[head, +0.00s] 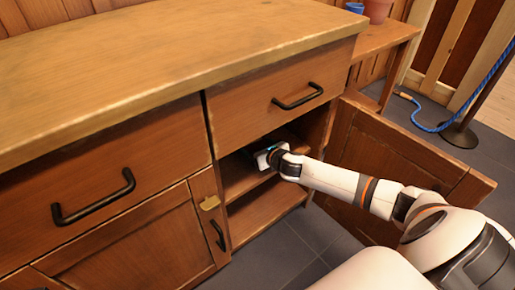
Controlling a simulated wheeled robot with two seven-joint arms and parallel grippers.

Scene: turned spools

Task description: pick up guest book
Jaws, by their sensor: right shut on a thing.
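My right gripper (263,156) reaches through the open cabinet door and is at the upper shelf. It is shut on a dark, flat thing, which I take to be the guest book (286,138). Only a small part of the book shows, because the gripper and the shadow inside the cabinet hide the rest. I cannot tell whether it rests on the shelf or is lifted. My left gripper is not in view.
The wooden cabinet (150,70) has a closed drawer (262,97) just above the opening. Its door (390,165) stands open to the right of my arm. A lower shelf (262,212) looks empty. A blue rope (425,127) hangs from a post at the far right.

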